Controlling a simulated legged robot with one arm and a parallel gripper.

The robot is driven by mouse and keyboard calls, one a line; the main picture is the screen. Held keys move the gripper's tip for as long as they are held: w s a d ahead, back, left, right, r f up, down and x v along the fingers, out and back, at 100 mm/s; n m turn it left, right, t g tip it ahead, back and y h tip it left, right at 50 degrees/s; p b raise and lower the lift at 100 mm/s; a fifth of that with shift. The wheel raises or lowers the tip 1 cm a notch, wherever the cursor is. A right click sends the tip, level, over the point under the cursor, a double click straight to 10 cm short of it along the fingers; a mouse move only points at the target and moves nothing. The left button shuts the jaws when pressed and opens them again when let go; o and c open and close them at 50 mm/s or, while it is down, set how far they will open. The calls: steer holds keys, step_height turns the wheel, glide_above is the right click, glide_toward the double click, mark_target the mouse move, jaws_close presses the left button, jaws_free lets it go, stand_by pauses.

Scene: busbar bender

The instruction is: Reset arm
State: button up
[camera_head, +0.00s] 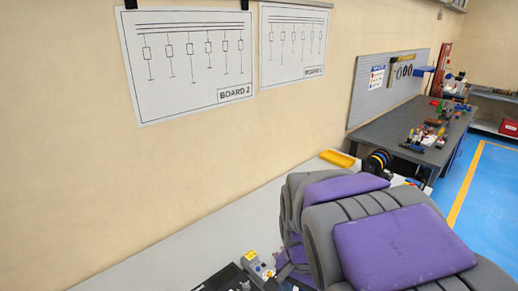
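Large grey ribbed parts with purple panels, which look like my own arm, fill the lower right of the head view, close to the camera. They hide part of the pale workbench (195,248) behind them. I cannot make out my gripper's fingertips in this view. A small grey device with a yellow top (252,257) sits on the bench at the bottom, just left of these parts.
A yellow tray (338,158) and dark spools (377,162) stand at the bench's far end. Two diagram sheets (188,61) (294,45) hang on the wall. Beyond is a dark table (385,130) with tools and parts. Blue floor (492,185) is open at the right.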

steer(key=s+d+n, duration=0.2)
steer(key=s+n, duration=0.1)
steer(key=s, duration=0.7)
steer(key=s+d+f+n+g, duration=0.1)
steer(key=s+d+n, duration=0.2)
steer(key=s, duration=0.7)
steer(key=shift+n+b, duration=0.4)
